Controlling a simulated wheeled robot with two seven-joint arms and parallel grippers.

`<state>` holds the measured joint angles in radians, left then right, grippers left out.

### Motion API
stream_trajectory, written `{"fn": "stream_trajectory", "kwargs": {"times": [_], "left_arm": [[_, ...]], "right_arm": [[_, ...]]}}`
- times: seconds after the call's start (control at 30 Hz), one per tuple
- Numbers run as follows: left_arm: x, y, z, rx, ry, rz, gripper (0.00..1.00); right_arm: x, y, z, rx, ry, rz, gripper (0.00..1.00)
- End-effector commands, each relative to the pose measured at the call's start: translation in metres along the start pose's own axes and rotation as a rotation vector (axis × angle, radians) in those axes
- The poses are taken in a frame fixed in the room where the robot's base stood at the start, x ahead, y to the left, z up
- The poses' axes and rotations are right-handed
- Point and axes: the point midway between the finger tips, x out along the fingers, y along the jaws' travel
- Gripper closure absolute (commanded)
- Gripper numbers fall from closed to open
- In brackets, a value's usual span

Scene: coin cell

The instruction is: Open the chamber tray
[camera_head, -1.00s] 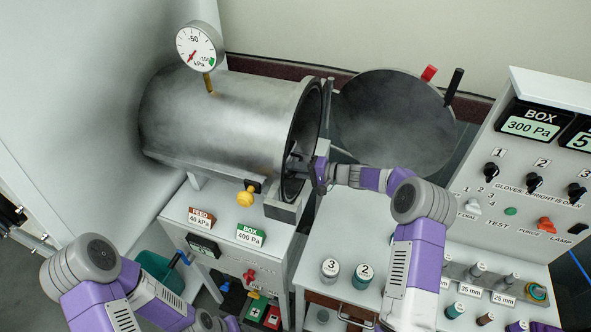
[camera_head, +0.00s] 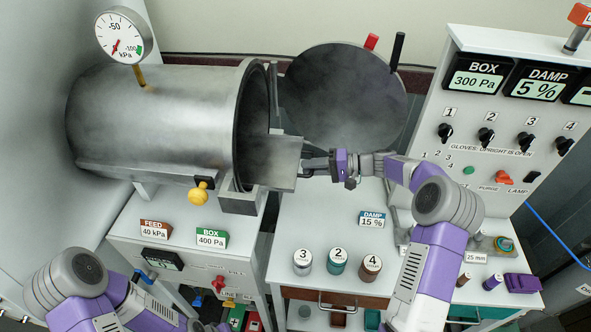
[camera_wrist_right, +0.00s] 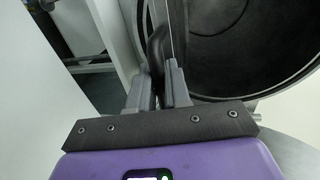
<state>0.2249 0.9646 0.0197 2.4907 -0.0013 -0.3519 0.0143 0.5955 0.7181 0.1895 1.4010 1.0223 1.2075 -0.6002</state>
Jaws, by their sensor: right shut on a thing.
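The chamber (camera_head: 160,120) is a steel cylinder lying on its side at the left, with its round mouth open to the right. The grey metal chamber tray (camera_head: 278,165) sticks out through the mouth, its inner part hidden inside. My right gripper (camera_head: 312,165) is shut on the tray's outer end. In the right wrist view the grey fingers (camera_wrist_right: 160,85) close around a thin dark piece in front of the tray, which shows edge-on. The round chamber door (camera_head: 340,95) stands swung open to the right. My left arm shows at lower left, but its gripper is out of view.
A control panel (camera_head: 490,130) with knobs and displays stands at the right. A yellow knob (camera_head: 198,193) sits below the chamber mouth. A gauge (camera_head: 120,36) rises above the chamber.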

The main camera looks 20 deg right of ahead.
Motion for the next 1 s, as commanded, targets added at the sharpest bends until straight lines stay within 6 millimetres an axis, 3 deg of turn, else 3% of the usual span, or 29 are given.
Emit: {"fn": "stream_trajectory", "kwargs": {"times": [0.2,0.4,0.87,0.9,1.0], "left_arm": [[0.01,-0.004,-0.001,0.0,0.0,0.0,0.57],[0.013,-0.005,-0.001,0.0,0.0,0.0,0.57],[0.013,-0.005,-0.001,0.0,0.0,0.0,0.57],[0.013,-0.005,-0.001,0.0,0.0,0.0,0.57],[0.013,-0.005,-0.001,0.0,0.0,0.0,0.57]], "right_arm": [[-0.038,0.011,-0.001,-0.003,-0.016,0.004,1.0],[-0.06,0.014,-0.001,-0.001,-0.018,0.002,1.0],[-0.067,0.015,0.0,-0.002,-0.02,0.001,1.0],[-0.067,0.015,0.0,-0.002,-0.02,0.001,0.8],[-0.067,0.015,-0.001,-0.002,-0.019,0.001,0.66]]}}
